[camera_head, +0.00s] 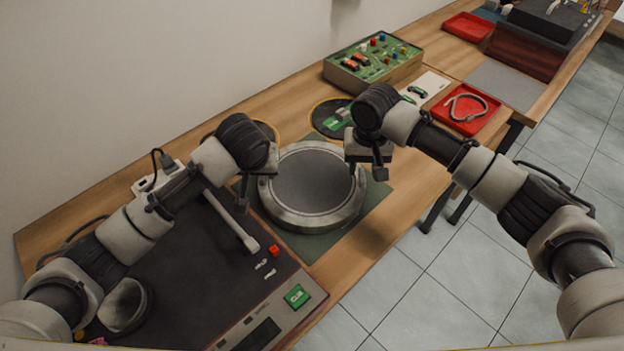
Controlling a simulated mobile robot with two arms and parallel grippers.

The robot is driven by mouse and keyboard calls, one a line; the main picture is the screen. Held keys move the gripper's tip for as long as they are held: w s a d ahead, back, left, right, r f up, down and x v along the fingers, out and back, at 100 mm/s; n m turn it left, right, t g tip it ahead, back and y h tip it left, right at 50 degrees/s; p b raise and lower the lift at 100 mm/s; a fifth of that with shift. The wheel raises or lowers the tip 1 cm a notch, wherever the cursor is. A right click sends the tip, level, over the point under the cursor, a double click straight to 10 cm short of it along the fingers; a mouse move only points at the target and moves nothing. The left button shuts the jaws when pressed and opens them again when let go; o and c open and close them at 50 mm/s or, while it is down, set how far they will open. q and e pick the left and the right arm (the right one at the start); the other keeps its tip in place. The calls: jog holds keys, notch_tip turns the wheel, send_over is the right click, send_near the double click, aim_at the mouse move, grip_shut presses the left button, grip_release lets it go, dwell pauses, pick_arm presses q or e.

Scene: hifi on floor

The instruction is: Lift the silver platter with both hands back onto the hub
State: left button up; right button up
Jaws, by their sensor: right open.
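The silver platter (273,207), a round disc with a dark grey top and bright metal rim, lies flat on a green mat (318,244) on the wooden bench. My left gripper (256,185) is at the platter's left rim, pointing down; its finger gap is not clear, nor whether it touches. My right gripper (366,172) is open over the platter's right rim, with nothing seen between its fingers. The dark turntable deck (190,275) is at the lower left. I cannot make out the hub; my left arm covers part of the deck.
A light tonearm (232,222) lies over the deck. A green circuit box (373,62), a red tray (466,108) with a cable and a dark round disc (328,116) stand behind. The wall bounds the left; tiled floor lies right.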

pick_arm(q)
jog(key=shift+x, duration=1.3)
pick_arm(e)
jog(key=shift+f, duration=1.3)
pick_arm(q)
grip_shut()
pick_arm(e)
grip_shut()
pick_arm(q)
jog(key=shift+r, duration=0.1)
pick_arm(e)
jog(key=shift+r, duration=0.1)
